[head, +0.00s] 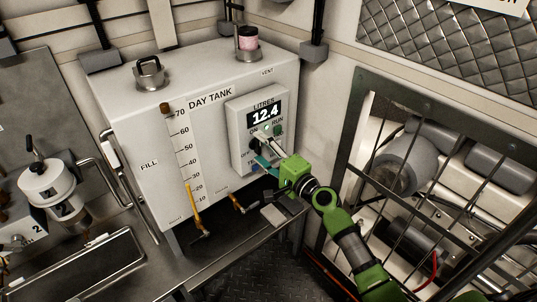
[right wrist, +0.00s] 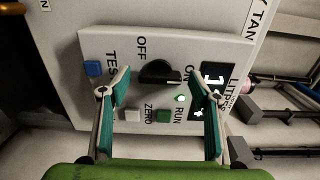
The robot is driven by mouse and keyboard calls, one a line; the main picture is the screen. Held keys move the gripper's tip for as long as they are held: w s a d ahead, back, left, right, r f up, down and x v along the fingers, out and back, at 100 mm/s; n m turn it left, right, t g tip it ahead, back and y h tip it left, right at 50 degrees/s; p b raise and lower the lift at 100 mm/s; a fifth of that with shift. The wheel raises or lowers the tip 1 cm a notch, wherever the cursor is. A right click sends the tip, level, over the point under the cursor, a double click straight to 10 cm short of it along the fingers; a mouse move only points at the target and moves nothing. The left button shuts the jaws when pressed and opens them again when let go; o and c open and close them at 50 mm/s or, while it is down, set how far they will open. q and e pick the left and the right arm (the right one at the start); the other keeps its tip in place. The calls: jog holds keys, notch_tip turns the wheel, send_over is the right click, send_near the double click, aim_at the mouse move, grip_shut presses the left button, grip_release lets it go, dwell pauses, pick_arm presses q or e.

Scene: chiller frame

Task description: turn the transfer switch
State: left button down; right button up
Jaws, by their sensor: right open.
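The transfer switch (right wrist: 158,73) is a black rotary knob on a light grey control box (head: 240,148) fixed to the front of the day tank. In the right wrist view its bar lies roughly sideways, with its light mark at the ON side; OFF is printed above it. My right gripper (right wrist: 159,84) is open, with its green-padded fingers on either side of the knob and gaps to both. In the head view the right gripper (head: 263,148) is at the box front and largely hides the knob. I cannot tell how deep the fingertips reach. My left gripper is not in view.
A blue TEST button (right wrist: 93,68), a white ZERO button (right wrist: 132,115) and a green RUN button (right wrist: 163,116) surround the knob. The display (head: 265,114) reads 12.4. A barred cage (head: 400,190) stands at the right.

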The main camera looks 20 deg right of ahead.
jog(key=v, duration=1.2)
jog(key=shift+w, duration=0.1)
jog(key=s+d+f+n+g+h, duration=0.1)
jog(key=s+f+g+h, duration=0.1)
jog(key=f, duration=1)
jog(key=s+d+f+n+g+h, duration=0.1)
jog(key=s+f+n+g, duration=0.15)
jog(key=f, duration=0.95)
jog(key=s+f+n+g+h, duration=0.1)
jog(key=s+f+g, duration=0.1)
jog(key=s+f, duration=0.45)
jog(key=s+f+n+g+h, duration=0.15)
jog(key=s+f, duration=0.25)
jog(key=f, duration=0.6)
jog(key=s+a+f+n+g, duration=0.1)
jog(key=s+f+n+g, duration=0.1)
jog(key=s+f, duration=0.4)
jog(key=s+f+n+g, duration=0.3)
jog(key=s+f+n, duration=0.2)
jog(key=s, duration=1.2)
jog(key=s+a+f+n+g, duration=0.1)
jog(key=s+f+n+g, duration=0.2)
jog(key=s+f, duration=0.4)
jog(key=s, duration=0.4)
jog(key=shift+s+a+n+h, duration=0.2)
jog(key=shift+a+n+h, duration=0.15)
jog(key=shift+n, duration=0.05)
